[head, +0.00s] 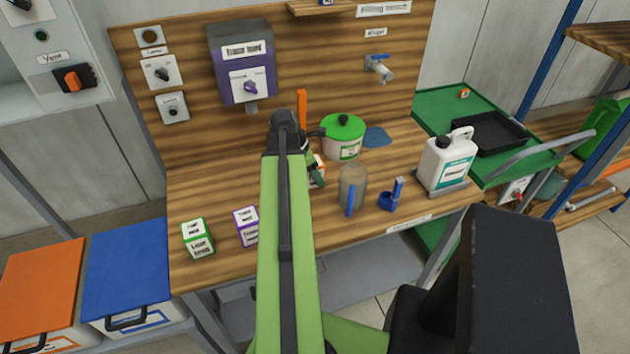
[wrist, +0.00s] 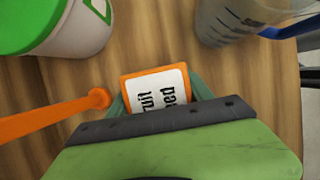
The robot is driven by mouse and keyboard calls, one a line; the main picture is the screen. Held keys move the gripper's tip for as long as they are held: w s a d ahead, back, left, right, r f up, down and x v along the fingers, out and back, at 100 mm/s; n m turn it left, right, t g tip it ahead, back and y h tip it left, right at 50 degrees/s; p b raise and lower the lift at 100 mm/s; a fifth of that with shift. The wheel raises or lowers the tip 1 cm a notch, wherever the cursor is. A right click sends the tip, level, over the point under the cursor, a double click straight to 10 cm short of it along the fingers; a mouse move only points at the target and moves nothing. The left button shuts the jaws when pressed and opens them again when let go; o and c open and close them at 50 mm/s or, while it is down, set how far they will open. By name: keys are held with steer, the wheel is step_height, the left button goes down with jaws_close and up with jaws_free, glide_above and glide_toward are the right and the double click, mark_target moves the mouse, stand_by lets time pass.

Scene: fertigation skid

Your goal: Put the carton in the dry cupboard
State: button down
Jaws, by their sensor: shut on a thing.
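An orange-edged carton with a white label (wrist: 158,92) sits between the green fingers of my gripper (wrist: 160,98), which is shut on it. The label partly reads "ruit" and "eed"; its lower part is hidden by my gripper. In the head view a sliver of this carton (head: 319,170) shows beside my gripper (head: 314,174), over the wooden bench, mostly behind my arm. I cannot tell whether it touches the bench. A green-edged carton (head: 198,238) and a purple-edged carton (head: 246,226) stand at the bench's front left. I cannot identify the dry cupboard.
A white pot with a green lid (head: 343,137), a clear jug (head: 352,186), a blue holder (head: 390,198) and a white canister (head: 447,160) stand right of my gripper. An orange rod (wrist: 55,117) is close left. The wooden bench (head: 215,190) has free room at left.

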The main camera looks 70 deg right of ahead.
steer(key=shift+f, duration=0.35)
steer(key=shift+c, duration=2.1)
jaws_free()
steer(key=shift+r+p, duration=0.5)
steer(key=shift+p, duration=0.15)
steer(key=p+v, duration=1)
steer(key=v, duration=0.1)
steer(key=shift+w, duration=0.15)
steer(key=shift+a+r, duration=0.1)
steer(key=shift+a, duration=0.05)
